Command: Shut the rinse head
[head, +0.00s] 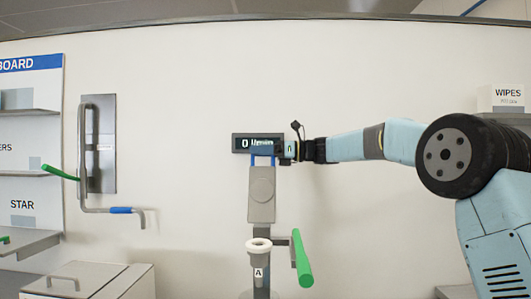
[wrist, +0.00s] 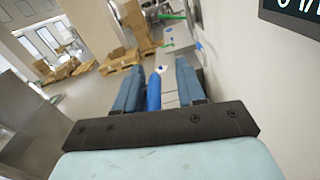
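A grey hinged-looking head (head: 262,195) stands upright on the wall in the middle of the head view, under a dark display (head: 255,143) that reads 0. No label confirms that it is the rinse head. A blue handle (head: 262,160) is at its top. My gripper (head: 285,150) reaches in from the right, level with this handle, and partly covers the display. In the wrist view my gripper's two blue-grey fingers (wrist: 158,88) are apart, with the blue bar (wrist: 153,93) between them, nearer the left finger. Firm contact cannot be seen.
Below the head are a white ring-topped nozzle (head: 258,245) marked A and a green lever (head: 302,258). At left, a bent pipe (head: 85,150) with a blue sleeve projects from a wall plate. A wipes box (head: 507,97) sits on a shelf at right.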

